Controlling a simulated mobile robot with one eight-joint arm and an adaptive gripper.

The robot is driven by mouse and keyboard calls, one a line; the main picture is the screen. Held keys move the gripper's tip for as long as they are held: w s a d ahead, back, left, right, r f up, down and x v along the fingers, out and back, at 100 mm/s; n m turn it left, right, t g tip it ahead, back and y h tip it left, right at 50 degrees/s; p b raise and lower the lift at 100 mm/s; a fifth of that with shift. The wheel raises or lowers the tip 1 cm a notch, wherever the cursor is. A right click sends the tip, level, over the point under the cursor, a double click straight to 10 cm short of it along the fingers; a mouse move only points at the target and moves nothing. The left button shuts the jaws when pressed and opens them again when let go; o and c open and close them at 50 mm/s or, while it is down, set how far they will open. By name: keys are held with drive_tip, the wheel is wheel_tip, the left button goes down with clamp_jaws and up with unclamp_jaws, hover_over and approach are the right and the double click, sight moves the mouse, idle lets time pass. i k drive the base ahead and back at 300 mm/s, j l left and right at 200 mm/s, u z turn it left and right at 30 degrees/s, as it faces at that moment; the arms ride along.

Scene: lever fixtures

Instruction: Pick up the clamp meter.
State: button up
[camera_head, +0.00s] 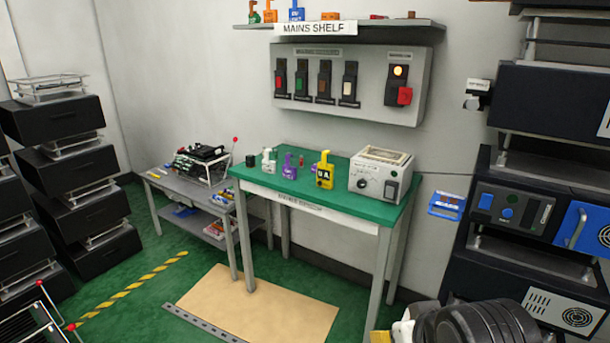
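I cannot make out for sure which thing is the clamp meter. Small upright items stand on the green-topped table: a yellow one with dark lettering (324,171), a purple one (289,164), a white one (268,161) and a small black block (251,160). My fingertips cannot be made out, nor whether anything is held. Nothing of mine touches the items on the table.
The green table (330,196) also bears a pale box with a dial (381,174). A wall panel with switches (347,84) and a labelled shelf (400,22) are above. A grey side table (160,182) stands left; dark racks flank both sides. The floor in front holds a tan mat (255,305).

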sight(325, 170)
drive_tip(key=i+j+z, duration=0.35)
drive_tip(key=j, duration=0.45)
drive_tip(key=i+j+z, duration=0.35)
drive_tip(key=j, duration=0.55)
drive_tip(key=i+j+z, duration=0.2)
drive_tip(key=j, duration=0.3)
drive_tip(key=i+j+z, duration=0.2)
drive_tip(key=j, duration=0.3)
drive_tip(key=j+z, duration=0.15)
drive_tip(key=j, duration=0.35)
drive_tip(key=i, duration=0.05)
